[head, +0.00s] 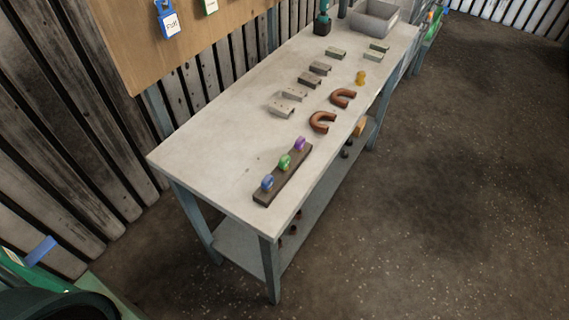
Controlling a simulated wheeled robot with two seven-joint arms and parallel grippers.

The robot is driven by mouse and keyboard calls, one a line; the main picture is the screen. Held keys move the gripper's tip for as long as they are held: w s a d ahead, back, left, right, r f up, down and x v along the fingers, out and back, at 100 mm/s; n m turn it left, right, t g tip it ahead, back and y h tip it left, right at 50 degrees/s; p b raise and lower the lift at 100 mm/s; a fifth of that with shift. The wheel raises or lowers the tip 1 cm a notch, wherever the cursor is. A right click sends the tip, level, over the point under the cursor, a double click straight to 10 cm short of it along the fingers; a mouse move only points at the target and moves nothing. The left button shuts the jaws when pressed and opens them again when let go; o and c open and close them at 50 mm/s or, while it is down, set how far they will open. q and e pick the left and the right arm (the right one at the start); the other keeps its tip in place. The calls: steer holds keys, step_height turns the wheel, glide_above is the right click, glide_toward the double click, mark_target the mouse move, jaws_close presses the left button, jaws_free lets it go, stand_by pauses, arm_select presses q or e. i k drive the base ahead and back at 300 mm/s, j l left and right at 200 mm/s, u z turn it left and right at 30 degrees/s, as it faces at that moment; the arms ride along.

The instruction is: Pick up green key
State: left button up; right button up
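The green key (285,162) stands in the middle of a dark bar-shaped holder (270,196) near the front end of the workbench. A blue key (267,182) stands beside it at the near end of the holder, and a purple key (299,143) at the far end. Only the rounded coloured heads of the keys show above the holder. Neither of my grippers is in the head view.
The workbench top (215,135) is bare to the left of the holder. Two copper-coloured U-shaped pieces (321,122), several grey brackets (281,110), a yellow piece (361,78) and a grey bin (375,17) lie farther back. A wooden board (125,40) rises behind. Open floor (430,220) lies right.

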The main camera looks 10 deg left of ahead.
mark_target(284, 161)
steer(key=k, duration=0.6)
steer(key=u, duration=2.35)
steer(key=l, duration=3.35)
steer(key=k, duration=0.05)
